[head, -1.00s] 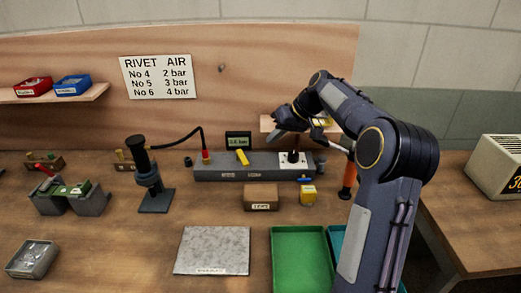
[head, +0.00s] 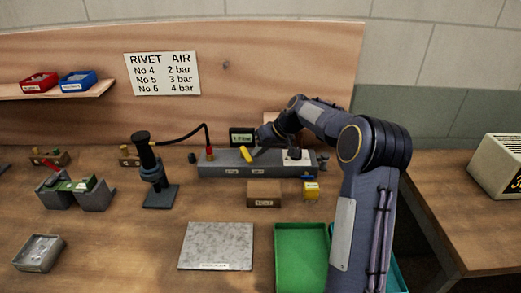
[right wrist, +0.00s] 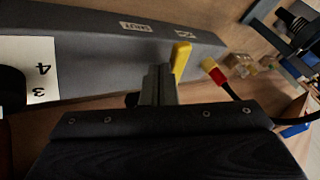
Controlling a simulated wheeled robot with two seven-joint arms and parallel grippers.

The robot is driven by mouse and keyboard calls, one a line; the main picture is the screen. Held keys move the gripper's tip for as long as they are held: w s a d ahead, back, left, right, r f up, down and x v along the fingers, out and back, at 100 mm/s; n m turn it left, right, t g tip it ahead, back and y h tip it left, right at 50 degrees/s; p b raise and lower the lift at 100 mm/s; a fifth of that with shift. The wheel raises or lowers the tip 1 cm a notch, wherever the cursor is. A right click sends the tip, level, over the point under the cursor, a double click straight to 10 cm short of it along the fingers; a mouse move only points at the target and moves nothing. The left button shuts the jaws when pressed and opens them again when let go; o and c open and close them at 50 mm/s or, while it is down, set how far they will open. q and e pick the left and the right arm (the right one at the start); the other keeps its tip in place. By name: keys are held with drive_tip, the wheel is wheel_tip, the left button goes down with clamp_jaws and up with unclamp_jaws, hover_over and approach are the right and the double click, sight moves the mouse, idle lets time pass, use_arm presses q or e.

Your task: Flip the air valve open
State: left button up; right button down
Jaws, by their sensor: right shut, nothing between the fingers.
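The air valve's yellow lever (head: 247,155) sits on top of a long grey manifold block (head: 215,162) at the back of the bench. It lies slanted across the block. My right gripper (head: 259,152) is just right of the lever, low over the block, with its fingers together and empty. In the right wrist view the closed fingers (right wrist: 160,84) stand close beside the yellow lever (right wrist: 181,60); I cannot tell whether they touch. The lever's base is partly hidden by the fingers there. My left gripper is not in view.
A white plate with a black knob (head: 294,154) is at the block's right end, by my arm. A small display (head: 241,138) stands behind. A red hose fitting (head: 210,153) is left of the lever. A brown box (head: 264,193) and yellow box (head: 311,191) stand in front.

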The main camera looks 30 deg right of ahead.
drive_tip(key=shift+a, duration=0.1)
drive_tip(key=shift+a+f+m+b, duration=0.15)
drive_tip(key=shift+a+m+b, duration=0.2)
drive_tip(key=shift+b, duration=0.1)
drive_tip(key=shift+a+m+h+b, duration=0.25)
drive_tip(key=shift+a+h+b, duration=0.05)
drive_tip(key=shift+a, duration=0.1)
drive_tip(key=shift+a+t, duration=0.3)
drive_tip(key=shift+a, duration=0.1)
